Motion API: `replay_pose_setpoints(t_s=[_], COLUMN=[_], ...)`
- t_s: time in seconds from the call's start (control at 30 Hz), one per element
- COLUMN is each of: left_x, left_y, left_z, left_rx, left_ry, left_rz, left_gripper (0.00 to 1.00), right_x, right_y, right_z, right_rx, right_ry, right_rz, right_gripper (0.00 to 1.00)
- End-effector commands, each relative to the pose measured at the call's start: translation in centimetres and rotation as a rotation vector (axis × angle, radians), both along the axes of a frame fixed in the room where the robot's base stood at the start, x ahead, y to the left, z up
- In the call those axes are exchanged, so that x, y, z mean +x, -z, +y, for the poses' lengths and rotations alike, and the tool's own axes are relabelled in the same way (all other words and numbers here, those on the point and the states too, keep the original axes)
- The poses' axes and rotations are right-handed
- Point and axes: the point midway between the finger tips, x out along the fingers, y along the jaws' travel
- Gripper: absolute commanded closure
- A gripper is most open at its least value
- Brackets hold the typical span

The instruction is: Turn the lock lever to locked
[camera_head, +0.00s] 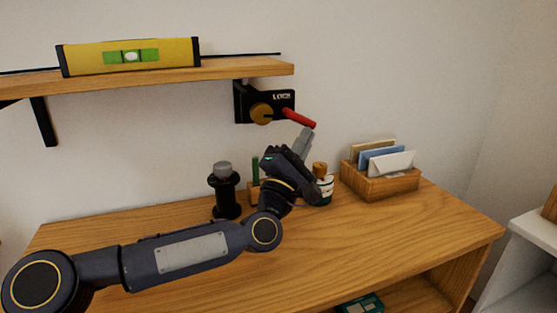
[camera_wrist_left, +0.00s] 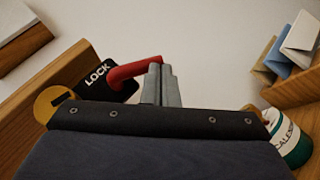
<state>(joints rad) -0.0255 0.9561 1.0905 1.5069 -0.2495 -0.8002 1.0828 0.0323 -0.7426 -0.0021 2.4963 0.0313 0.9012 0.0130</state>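The lock is a black box (camera_head: 244,104) with white lettering and a brass round knob (camera_head: 261,112), mounted under the right end of the shelf. Its red lever (camera_head: 299,118) points right and slightly down. In the left wrist view the red lever (camera_wrist_left: 132,70) runs from the black plate marked LOCK (camera_wrist_left: 100,84) to my fingertips. My left gripper (camera_head: 305,138) is just below the lever's free end; its fingers are together, also in the wrist view (camera_wrist_left: 162,84), with no object visible between them. I cannot tell whether they touch the lever. My right gripper is not in view.
A wooden shelf (camera_head: 200,72) holds a yellow spirit level (camera_head: 90,57). On the cabinet top (camera_head: 400,225) stand a black cylindrical stand (camera_head: 226,197), a white-and-green container (camera_head: 325,188) and a wooden letter box (camera_head: 385,186). The cabinet's right front is clear.

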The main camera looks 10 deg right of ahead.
Motion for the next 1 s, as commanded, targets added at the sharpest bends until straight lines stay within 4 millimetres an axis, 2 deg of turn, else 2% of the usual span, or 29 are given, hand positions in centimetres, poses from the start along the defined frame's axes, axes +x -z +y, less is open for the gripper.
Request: replay_pose_setpoints(t_s=[0.03, 0.27, 0.53, 1.0], left_x=[0.0, 0.2, 0.1, -4.5], left_y=[0.3, -0.4, -0.5, 3.1], left_z=[-0.3, -1.2, -1.0, 2.6], left_rx=[-0.001, 0.001, 0.002, 0.003], left_ry=[0.0, -0.001, 0.0, 0.0], left_rz=[-0.001, -0.001, 0.001, 0.002], left_gripper=[1.0, 1.0, 1.0, 1.0], right_x=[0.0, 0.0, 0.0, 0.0], right_y=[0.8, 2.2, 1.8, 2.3], right_z=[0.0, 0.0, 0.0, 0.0], right_rx=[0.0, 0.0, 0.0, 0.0], right_ry=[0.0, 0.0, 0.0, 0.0], right_rz=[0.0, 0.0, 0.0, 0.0], right_gripper=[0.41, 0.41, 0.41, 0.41])
